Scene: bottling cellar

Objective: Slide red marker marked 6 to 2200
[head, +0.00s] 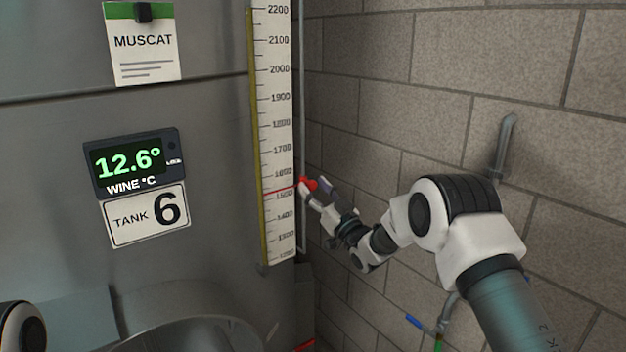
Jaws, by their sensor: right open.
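The red marker (308,184) is on the right edge of the tall white scale (273,110) on tank 6. Its thin red line crosses the scale a little above the 1500 mark. No number can be read on the marker. The 2200 mark (278,9) is at the top of the picture. My right gripper (312,190) is open, with its fingers around or right beside the red marker; whether they touch it cannot be told. My left gripper is out of view; only part of my left arm shows at the lower left.
A yellow strip (258,150) runs along the scale's left edge and a thin upright rod or tube (302,90) along its right. The block wall (400,80) is close on the right, with a grey handle-like pipe (506,145). A temperature display (134,163) and tank sign (145,215) are left.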

